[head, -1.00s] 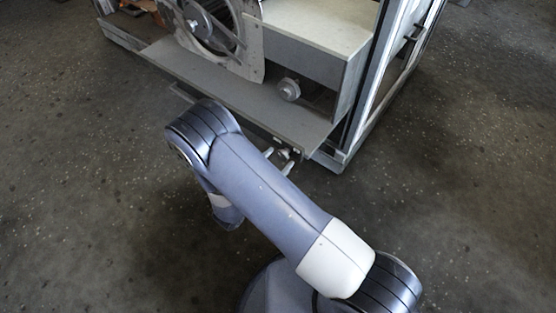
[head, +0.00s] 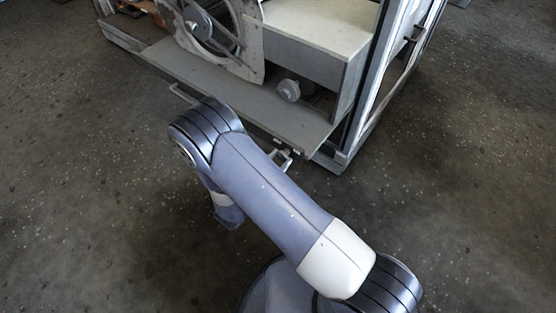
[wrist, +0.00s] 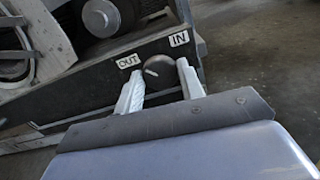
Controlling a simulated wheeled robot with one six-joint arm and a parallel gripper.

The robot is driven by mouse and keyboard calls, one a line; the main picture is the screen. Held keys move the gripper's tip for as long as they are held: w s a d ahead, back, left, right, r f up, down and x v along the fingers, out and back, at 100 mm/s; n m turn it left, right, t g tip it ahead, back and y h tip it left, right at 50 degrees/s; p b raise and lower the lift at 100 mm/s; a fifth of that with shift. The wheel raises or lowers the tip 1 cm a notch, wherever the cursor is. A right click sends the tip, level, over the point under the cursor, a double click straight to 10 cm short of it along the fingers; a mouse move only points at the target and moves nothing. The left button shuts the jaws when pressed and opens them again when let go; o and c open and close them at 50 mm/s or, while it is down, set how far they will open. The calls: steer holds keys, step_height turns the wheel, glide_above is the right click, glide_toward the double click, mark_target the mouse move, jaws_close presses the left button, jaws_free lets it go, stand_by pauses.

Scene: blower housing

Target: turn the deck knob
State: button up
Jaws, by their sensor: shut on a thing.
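The deck knob (wrist: 159,71) is a dark round knob with a pale pointer mark, on the dark front face of the housing in the wrist view. An "OUT" label (wrist: 128,61) is at its upper left and an "IN" label (wrist: 179,38) at its upper right. The pointer mark lies toward the left, on the OUT side. My gripper (wrist: 160,80) has its two pale fingers on either side of the knob and is shut on it. In the head view my gripper (head: 282,158) is small at the deck's front edge, and the knob is hard to make out there.
The blower housing has a flat grey deck (head: 240,105) with a round fan opening (head: 210,22) and a small grey round part (head: 289,90) above it. A handle bar (head: 183,94) sticks out at the front left. The speckled floor (head: 90,200) around is clear.

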steer(key=shift+f+b, duration=0.1)
steer(key=shift+b, duration=0.2)
steer(key=m+b, duration=0.3)
steer(key=shift+f+m, duration=0.15)
steer(key=shift+m, duration=0.25)
steer(key=shift+d+m+b, duration=0.1)
steer(key=shift+m+b, duration=1.75)
steer(key=shift+m, duration=0.35)
steer(key=shift+r, duration=0.2)
steer(key=o, duration=1)
steer(key=shift+s, duration=0.1)
